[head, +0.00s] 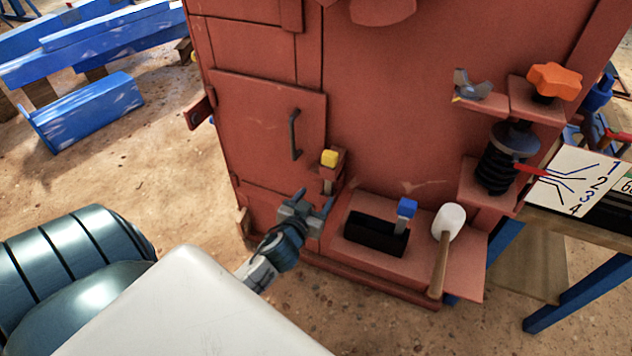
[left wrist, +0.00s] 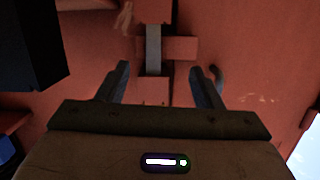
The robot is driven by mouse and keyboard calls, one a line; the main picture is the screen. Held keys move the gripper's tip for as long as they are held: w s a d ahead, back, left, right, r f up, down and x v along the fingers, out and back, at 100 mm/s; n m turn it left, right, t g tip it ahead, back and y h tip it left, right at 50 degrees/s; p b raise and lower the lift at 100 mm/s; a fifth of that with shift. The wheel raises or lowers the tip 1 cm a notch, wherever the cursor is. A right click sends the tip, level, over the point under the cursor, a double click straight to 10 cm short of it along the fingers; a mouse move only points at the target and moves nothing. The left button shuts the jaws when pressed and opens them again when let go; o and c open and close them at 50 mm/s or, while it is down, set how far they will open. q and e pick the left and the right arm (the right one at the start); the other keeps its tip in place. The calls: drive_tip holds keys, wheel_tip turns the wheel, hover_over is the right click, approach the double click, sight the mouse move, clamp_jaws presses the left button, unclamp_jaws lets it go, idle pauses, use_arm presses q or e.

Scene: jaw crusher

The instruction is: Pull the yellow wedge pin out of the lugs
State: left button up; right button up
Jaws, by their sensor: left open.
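The yellow wedge pin (head: 330,158) stands upright at the lugs (head: 339,168) on the red crusher housing, beside the door. Its yellow head is on top and its grey shank shows below. In the left wrist view the grey shank (left wrist: 153,48) runs between red lug pieces (left wrist: 153,90); the yellow head is not seen there. My left gripper (head: 314,203) is just below and in front of the pin in the head view. Its fingers (left wrist: 160,82) are open and empty, apart from the shank. My right gripper is not in view.
A door handle (head: 294,135) is left of the pin. A spring (head: 497,165) and orange knob (head: 552,80) are farther right.

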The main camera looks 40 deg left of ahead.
use_arm(q)
drive_tip(key=t+b, duration=0.2)
approach(332, 155)
wheel_tip(332, 155, down, 3)
drive_tip(key=w, duration=0.1)
drive_tip(key=w+a, duration=0.1)
drive_tip(key=shift+n, duration=0.3)
drive_tip(key=x, duration=0.3)
drive_tip(key=p+x, duration=0.1)
drive_tip(key=x, duration=0.6)
drive_tip(key=shift+a+r+p, duration=0.1)
drive_tip(key=shift+r+p, duration=0.2)
drive_tip(key=shift+r, duration=0.05)
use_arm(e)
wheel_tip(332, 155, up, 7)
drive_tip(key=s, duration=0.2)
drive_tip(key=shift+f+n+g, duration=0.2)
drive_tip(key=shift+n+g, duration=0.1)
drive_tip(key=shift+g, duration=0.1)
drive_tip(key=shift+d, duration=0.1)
